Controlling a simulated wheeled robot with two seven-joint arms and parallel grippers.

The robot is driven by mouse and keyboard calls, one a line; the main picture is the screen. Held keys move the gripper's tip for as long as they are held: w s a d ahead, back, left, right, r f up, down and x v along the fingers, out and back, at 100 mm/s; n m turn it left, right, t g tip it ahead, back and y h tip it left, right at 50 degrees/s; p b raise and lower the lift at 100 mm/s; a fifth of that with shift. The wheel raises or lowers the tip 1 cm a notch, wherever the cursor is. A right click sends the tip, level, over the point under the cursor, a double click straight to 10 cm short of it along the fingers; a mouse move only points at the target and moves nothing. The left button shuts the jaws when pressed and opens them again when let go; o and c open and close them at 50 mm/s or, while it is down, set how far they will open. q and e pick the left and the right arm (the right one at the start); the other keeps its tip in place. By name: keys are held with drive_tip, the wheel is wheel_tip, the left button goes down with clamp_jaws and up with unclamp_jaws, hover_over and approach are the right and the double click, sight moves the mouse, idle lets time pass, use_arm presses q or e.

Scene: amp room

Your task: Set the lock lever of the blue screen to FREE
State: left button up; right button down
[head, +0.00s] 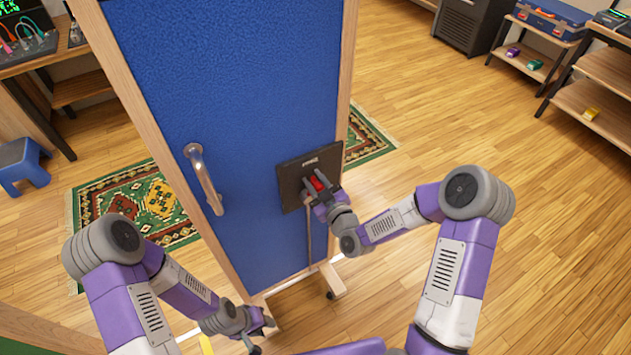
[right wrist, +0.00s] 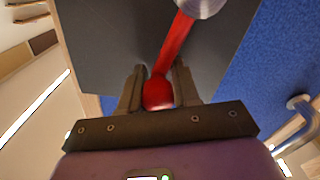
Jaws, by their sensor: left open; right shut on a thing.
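The blue screen (head: 235,90) stands upright in a wooden frame in front of me. A dark plate (head: 298,165) is mounted on its right side, and it also fills much of the right wrist view (right wrist: 105,45). The red lock lever (head: 317,184) is on this plate. In the right wrist view the lever (right wrist: 176,45) runs from a grey pivot at the top down to a rounded red end. My right gripper (head: 318,192) is shut on that end, with a finger on each side (right wrist: 158,88). My left gripper (head: 262,328) is open and empty, low by the screen's foot.
A metal handle (head: 204,178) sticks out from the screen's left side. A green patterned rug (head: 150,205) lies behind the screen. A blue stool (head: 22,163) and a bench are at left, shelves (head: 600,105) at right. The wooden floor at right is clear.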

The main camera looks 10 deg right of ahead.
drive_tip(key=c, duration=0.9)
unclamp_jaws()
drive_tip(key=shift+o, duration=0.2)
drive_tip(key=v, duration=0.7)
drive_tip(key=shift+s+p, duration=0.25)
drive_tip(key=shift+p, duration=0.05)
drive_tip(key=s+a+f+m+g+h+p, duration=0.1)
drive_tip(key=s+a+f+m+g, duration=0.15)
drive_tip(key=s+f+g, duration=0.5)
drive_tip(key=s+a+f+m+g+p, duration=0.15)
drive_tip(key=s+f+m+g, duration=0.3)
drive_tip(key=f, duration=0.65)
drive_tip(key=s+f+m+g, duration=0.3)
drive_tip(key=s+g, duration=0.1)
drive_tip(key=s, duration=0.4)
drive_tip(key=shift+s+d+g+p, duration=0.15)
drive_tip(key=shift+s+g+p, duration=0.25)
